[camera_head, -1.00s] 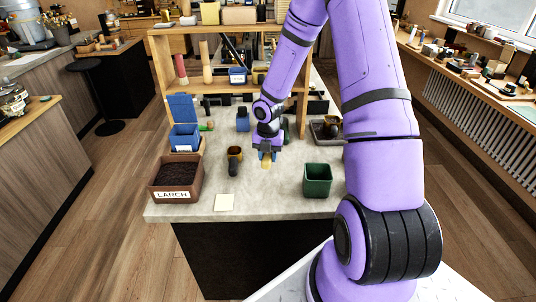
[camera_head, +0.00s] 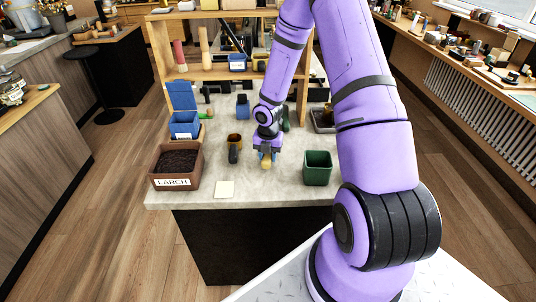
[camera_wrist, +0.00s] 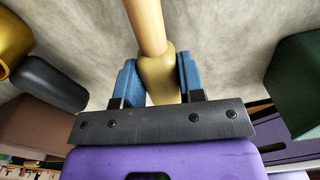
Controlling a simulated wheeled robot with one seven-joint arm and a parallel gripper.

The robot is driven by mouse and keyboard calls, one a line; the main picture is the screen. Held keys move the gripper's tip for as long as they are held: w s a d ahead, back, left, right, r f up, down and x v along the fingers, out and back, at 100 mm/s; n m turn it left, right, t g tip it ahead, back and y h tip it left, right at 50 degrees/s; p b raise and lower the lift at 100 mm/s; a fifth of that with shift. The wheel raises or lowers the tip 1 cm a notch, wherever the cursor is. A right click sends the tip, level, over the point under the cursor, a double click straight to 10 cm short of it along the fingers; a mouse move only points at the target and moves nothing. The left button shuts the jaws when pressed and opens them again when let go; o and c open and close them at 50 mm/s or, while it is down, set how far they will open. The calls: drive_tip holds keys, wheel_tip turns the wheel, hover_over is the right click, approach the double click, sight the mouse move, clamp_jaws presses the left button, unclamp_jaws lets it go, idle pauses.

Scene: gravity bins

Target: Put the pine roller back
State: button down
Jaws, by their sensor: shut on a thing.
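In the head view only a small tan part of the roller (camera_head: 266,164) shows below the fingers. I cannot tell whether it touches the worktop.
A brown bin marked LARCH (camera_head: 175,166) with dark contents stands at left. Blue bins (camera_head: 184,124) stand behind. A wooden shelf (camera_head: 220,72) at the back holds upright wooden pieces.

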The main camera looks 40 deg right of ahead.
drive_tip(key=shift+f, duration=0.55)
idle(0.5)
drive_tip(key=c, duration=0.6)
unclamp_jaws()
drive_tip(key=shift+c, duration=0.2)
wheel_tip(320, 180, up, 11)
drive_tip(key=shift+f, duration=0.1)
